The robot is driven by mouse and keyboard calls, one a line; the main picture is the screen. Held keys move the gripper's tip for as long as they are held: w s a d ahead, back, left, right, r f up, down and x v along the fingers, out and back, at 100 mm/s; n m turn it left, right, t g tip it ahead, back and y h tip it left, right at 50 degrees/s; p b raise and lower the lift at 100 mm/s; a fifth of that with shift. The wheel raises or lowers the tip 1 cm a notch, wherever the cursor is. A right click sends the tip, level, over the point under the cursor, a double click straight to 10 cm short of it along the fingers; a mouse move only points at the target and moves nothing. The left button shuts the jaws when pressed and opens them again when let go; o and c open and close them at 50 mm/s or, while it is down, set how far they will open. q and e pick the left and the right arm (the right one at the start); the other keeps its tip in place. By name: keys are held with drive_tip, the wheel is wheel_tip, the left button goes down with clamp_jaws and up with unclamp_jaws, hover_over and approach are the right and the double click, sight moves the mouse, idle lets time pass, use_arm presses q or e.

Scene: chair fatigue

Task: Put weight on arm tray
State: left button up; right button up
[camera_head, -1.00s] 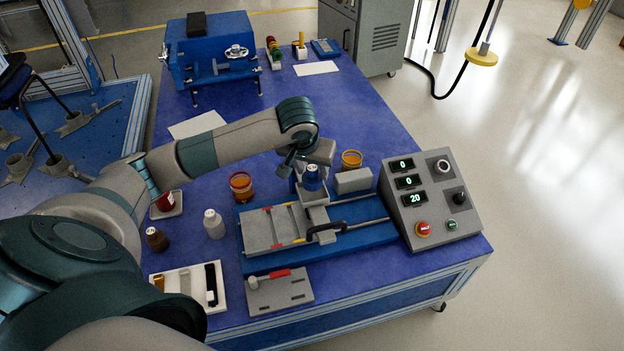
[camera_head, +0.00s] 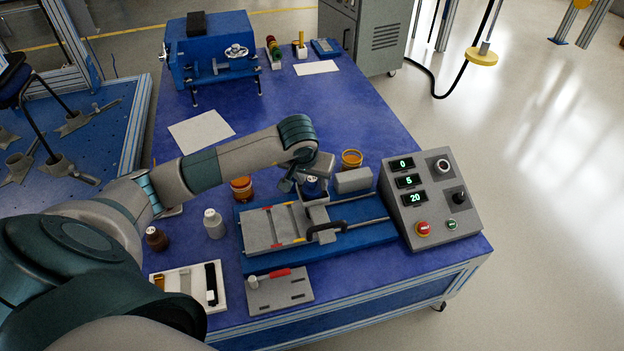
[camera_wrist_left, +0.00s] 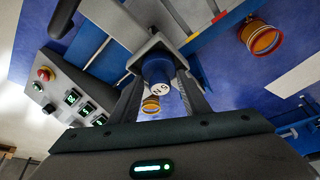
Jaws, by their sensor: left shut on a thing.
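The weight (camera_head: 313,186) is a small blue cylinder at the middle of the test rig. In the left wrist view it shows a white label (camera_wrist_left: 160,87) reading 5 N. My left gripper (camera_head: 305,180) comes from above and is shut on the weight, with a finger on each side. The weight is down at the grey arm tray (camera_head: 316,213) and seems to rest on it; the contact is partly hidden by the gripper. The control box (camera_head: 430,200) displays read 0, 5 and 20. My right gripper is out of view.
The rig's blue base (camera_head: 262,262) has a black handle (camera_head: 326,232) in front. Orange jars stand behind (camera_head: 351,159) and left (camera_head: 241,195) of the gripper. A white bottle (camera_head: 214,224) and a tool tray (camera_head: 222,292) are at left.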

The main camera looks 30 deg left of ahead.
use_arm(q)
drive_tip(key=o, duration=1.5)
drive_tip(key=shift+r, duration=0.1)
drive_tip(key=v, duration=1.2)
drive_tip(key=shift+p, duration=0.3)
